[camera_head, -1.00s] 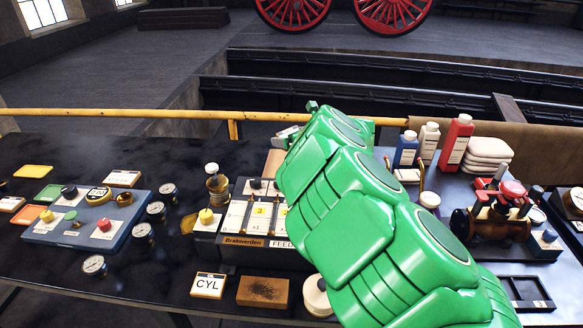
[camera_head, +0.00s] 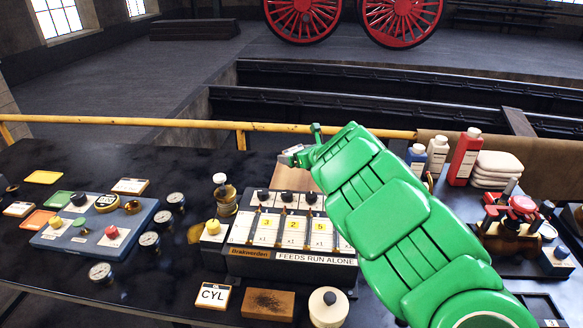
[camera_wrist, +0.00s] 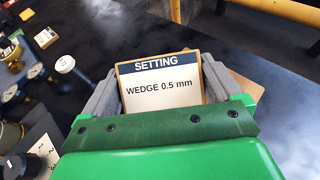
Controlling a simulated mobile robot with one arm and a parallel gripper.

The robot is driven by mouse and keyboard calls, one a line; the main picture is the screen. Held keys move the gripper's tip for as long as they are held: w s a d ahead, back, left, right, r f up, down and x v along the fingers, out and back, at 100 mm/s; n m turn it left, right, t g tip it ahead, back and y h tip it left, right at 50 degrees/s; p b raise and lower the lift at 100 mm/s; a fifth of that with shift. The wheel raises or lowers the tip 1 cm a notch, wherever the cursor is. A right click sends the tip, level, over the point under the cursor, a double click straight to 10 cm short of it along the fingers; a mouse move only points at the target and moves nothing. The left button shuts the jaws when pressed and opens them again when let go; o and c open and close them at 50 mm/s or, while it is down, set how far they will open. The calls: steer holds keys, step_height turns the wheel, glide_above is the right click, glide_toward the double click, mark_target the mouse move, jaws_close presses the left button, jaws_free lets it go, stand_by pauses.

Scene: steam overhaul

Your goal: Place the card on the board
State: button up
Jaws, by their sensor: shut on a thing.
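A white card (camera_wrist: 160,85) with a dark "SETTING" band and the words "WEDGE 0.5 mm" is between the grey fingers of my gripper (camera_wrist: 158,78) in the wrist view. My gripper is shut on it and holds it above the dark bench. In the head view my gripper (camera_head: 292,155) is behind the feeds panel, and the card cannot be made out there. A tan wooden board (camera_head: 291,179) shows partly behind that panel, below my gripper. A tan edge (camera_wrist: 247,92) also shows behind the right finger in the wrist view. My arm hides part of it.
The feeds panel (camera_head: 290,258) with number cards stands mid-bench. A blue gauge panel (camera_head: 75,240) is at left. A "CYL" card (camera_head: 212,295), a brown block (camera_head: 267,303) and a round white-topped pot (camera_head: 328,306) are in front. Bottles (camera_head: 463,157) and a yellow rail (camera_head: 190,124) are behind.

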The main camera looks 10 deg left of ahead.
steer(key=shift+w+a+f, duration=0.6)
steer(key=shift+w+f, duration=0.6)
steer(key=shift+w, duration=1.05)
glide_above(291, 172)
steer(key=shift+f, duration=4.3)
steer(key=shift+f, duration=0.1)
steer(key=o, duration=0.9)
steer(key=shift+c, duration=0.2)
